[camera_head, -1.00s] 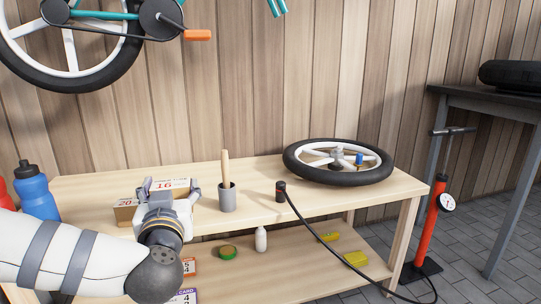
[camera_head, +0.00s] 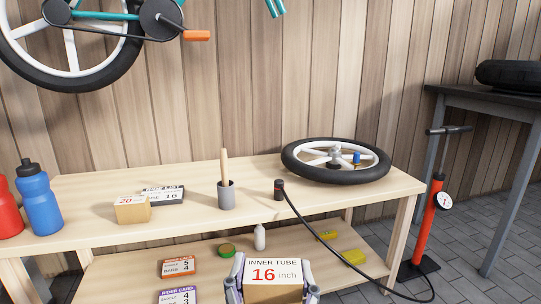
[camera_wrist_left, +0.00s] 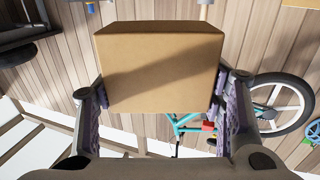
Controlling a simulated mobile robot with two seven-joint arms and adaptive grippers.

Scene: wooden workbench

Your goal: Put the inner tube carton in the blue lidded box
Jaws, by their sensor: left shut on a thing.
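The inner tube carton (camera_head: 274,276), a brown box with a white label reading "INNER TUBE 16 inch", is at the bottom middle of the head view. My left gripper (camera_head: 272,290) is shut on it, one finger on each side. The carton is held up in front of the bench. In the left wrist view the carton (camera_wrist_left: 158,68) fills the space between the fingers of my left gripper (camera_wrist_left: 160,98), its plain brown side showing. No blue lidded box shows in these frames. My right gripper is not in view.
A red pump (camera_head: 430,225) stands right.

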